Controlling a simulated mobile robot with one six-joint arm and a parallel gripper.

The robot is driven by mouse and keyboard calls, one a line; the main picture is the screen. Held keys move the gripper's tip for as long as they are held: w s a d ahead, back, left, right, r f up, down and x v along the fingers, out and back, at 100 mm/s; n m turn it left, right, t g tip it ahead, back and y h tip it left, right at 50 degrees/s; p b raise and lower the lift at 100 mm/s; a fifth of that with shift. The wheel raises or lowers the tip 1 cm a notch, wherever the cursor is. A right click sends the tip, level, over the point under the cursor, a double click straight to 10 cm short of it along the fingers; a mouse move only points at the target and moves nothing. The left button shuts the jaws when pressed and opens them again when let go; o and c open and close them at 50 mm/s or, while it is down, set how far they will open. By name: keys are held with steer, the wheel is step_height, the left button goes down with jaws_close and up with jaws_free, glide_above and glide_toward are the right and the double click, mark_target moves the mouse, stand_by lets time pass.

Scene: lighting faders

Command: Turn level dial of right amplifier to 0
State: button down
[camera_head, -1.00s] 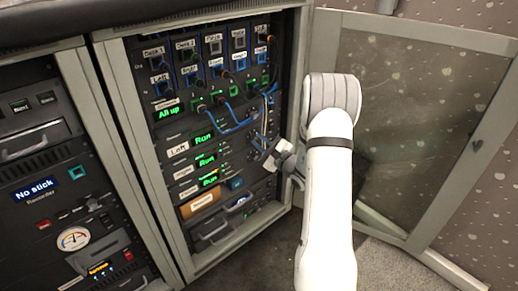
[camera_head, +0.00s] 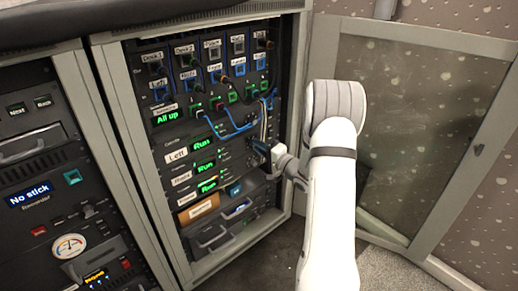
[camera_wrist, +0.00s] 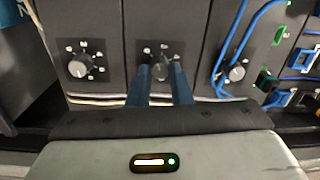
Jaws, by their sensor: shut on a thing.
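The rack's amplifiers are stacked below the patch panel, each with a green "Run" display. The top amplifier's label reads "Left"; the middle amplifier (camera_head: 204,165) has a label too small to read surely. In the wrist view three dials show in a row. My gripper (camera_wrist: 160,74) has its two blue fingers on either side of the middle dial (camera_wrist: 161,60), shut on it. The dial's pointer is hard to read between the fingers. The gripper also shows in the head view (camera_head: 260,148), against the amplifier's right part.
One neighbouring dial (camera_wrist: 80,67) is to the left in the wrist view, another (camera_wrist: 237,73) to the right with blue cables (camera_wrist: 236,40) close by. The open rack door (camera_head: 405,130) stands right of my arm. A drawer handle (camera_head: 237,209) sits below.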

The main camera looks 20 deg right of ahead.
steer(key=shift+a+f+n+g, duration=0.1)
steer(key=shift+a+n+g, duration=0.1)
steer(key=shift+n, duration=0.85)
steer(key=shift+a+n+g, duration=0.1)
steer(key=shift+n+g, duration=0.1)
steer(key=shift+n, duration=1.15)
steer(key=shift+s, duration=0.1)
steer(key=c, duration=1.3)
jaws_free()
steer(key=shift+d, duration=0.2)
steer(key=p+v, duration=0.2)
steer(key=v, duration=0.5)
steer(key=shift+s+d+f, duration=0.1)
steer(key=shift+s+d, duration=0.05)
steer(key=shift+s, duration=0.15)
